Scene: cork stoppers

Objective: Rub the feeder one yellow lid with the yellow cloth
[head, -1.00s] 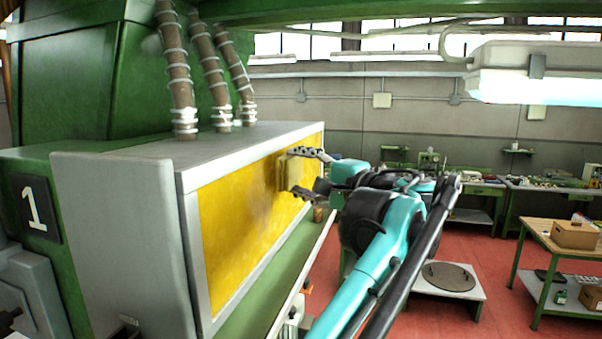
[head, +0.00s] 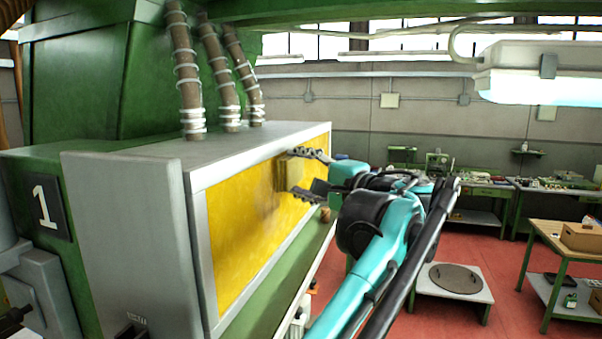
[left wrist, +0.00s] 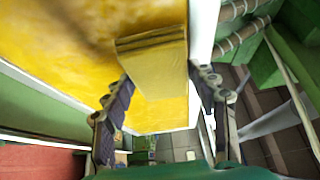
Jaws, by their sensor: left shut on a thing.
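The feeder one yellow lid (head: 240,240) is the upright yellow panel in a grey frame, beside the plate marked 1. It has a faint brownish smear near its middle. My left gripper (head: 292,173) is at the lid's far upper part, shut on the folded yellow cloth (head: 284,178). In the left wrist view the cloth (left wrist: 155,62) sticks out between the two fingers and lies against the lid (left wrist: 60,40); exact contact is hard to tell. My right gripper is not in view.
A green ledge (head: 262,316) runs below the lid, with a small cork stopper (head: 325,214) at its far end. Three ribbed hoses (head: 217,75) rise from the grey housing top. Workbenches (head: 480,187) and a wooden table (head: 560,245) stand beyond open red floor (head: 400,330).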

